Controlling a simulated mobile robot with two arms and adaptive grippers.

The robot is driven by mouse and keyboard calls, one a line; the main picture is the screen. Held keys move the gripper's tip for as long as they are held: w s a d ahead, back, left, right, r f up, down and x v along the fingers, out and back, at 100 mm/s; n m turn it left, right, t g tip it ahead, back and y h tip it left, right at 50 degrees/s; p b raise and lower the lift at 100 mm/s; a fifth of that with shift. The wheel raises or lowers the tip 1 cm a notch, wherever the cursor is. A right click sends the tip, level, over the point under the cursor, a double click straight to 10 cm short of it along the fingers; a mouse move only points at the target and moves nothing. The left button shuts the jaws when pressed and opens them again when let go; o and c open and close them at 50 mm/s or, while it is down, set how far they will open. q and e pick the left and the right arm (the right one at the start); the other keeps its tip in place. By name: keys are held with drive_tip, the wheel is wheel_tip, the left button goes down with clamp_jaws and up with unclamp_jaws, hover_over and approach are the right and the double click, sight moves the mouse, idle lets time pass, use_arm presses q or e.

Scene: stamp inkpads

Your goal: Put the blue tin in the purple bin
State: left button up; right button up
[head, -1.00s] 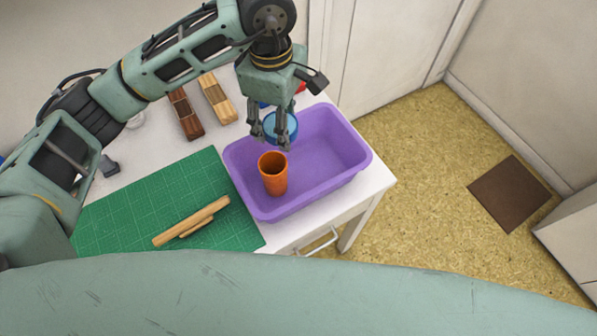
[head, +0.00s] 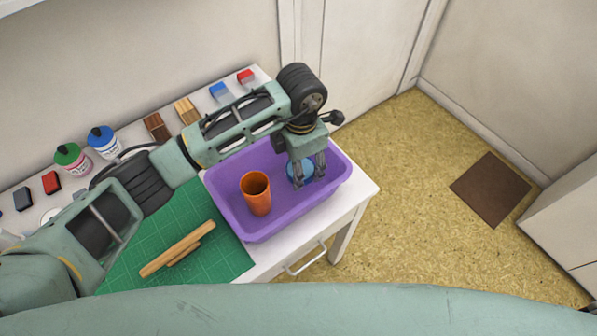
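The purple bin (head: 262,229) stands at the right end of the white table. The blue tin (head: 303,172), round and shallow, is within the bin's outline, toward its right side. My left gripper (head: 308,180) points down over the bin, with its fingers on either side of the tin, and appears shut on it. The fingers partly cover the tin, and I cannot tell whether the tin touches the bin's floor. My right gripper is not in view.
An orange cup (head: 256,195) stands in the bin, left of the tin. A green cutting mat (head: 215,262) with wooden sticks (head: 178,249) lies left of the bin. Inkpads, wooden blocks and two bottles (head: 104,141) line the back. Floor lies right of the table.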

use_arm(q)
wheel_tip(320, 180, down, 3)
drive_tip(key=shift+f+p, duration=0.1)
drive_tip(key=shift+p, duration=0.2)
drive_tip(key=shift+f, duration=0.3)
drive_tip(key=o, duration=0.9)
drive_tip(key=shift+f, duration=0.1)
drive_tip(key=o, duration=0.5)
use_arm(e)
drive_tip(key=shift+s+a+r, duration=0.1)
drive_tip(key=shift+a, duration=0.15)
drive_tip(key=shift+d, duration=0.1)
